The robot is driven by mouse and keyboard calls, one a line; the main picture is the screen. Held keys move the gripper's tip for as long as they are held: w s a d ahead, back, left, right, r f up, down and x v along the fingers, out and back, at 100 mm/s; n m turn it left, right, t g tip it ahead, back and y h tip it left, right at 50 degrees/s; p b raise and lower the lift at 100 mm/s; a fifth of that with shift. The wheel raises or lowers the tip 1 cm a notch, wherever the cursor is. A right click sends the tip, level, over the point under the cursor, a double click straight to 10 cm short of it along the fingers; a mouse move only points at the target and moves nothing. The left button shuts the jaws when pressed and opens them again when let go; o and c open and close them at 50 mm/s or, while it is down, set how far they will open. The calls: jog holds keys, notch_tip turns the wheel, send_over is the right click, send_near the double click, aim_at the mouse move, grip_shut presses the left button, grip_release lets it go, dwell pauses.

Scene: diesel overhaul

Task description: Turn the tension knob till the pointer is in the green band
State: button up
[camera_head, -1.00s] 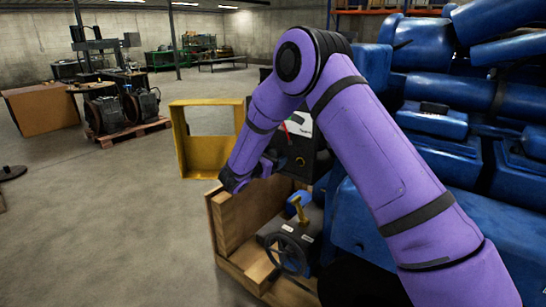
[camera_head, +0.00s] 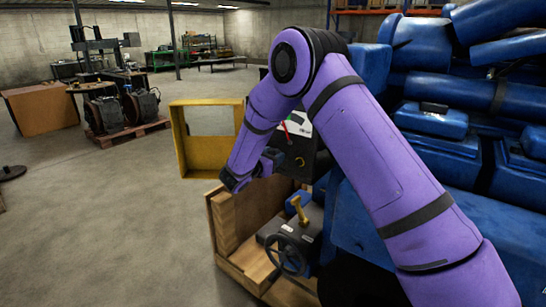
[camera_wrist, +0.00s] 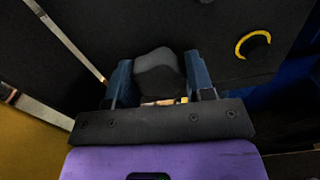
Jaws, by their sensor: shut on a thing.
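The tension knob (camera_wrist: 158,72) is a dark, rounded, lobed grip on a black panel. In the wrist view it sits between the two blue-grey fingers of my gripper (camera_wrist: 158,84), which is shut on it. In the head view my gripper (camera_head: 270,160) is at the left side of the dark control box (camera_head: 312,163), and the knob is hidden there. The gauge (camera_head: 299,125) has a white face with a red pointer (camera_head: 286,134) at its left. My arm covers part of the gauge, and the pointer's place against the green band cannot be read clearly.
A yellow-ringed black fitting (camera_wrist: 253,44) is beside the knob on the panel. Below are a wooden crate (camera_head: 228,222), a black handwheel (camera_head: 288,254) and a yellow lever (camera_head: 299,208). Blue engine parts (camera_head: 455,165) fill the right.

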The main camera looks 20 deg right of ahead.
jog(key=n, duration=0.5)
jog(key=shift+a, duration=0.1)
jog(key=n, duration=0.5)
jog(key=shift+n, duration=0.3)
jog(key=n, duration=0.5)
jog(key=shift+f, duration=0.1)
jog(key=n, duration=0.5)
jog(key=o, duration=0.9)
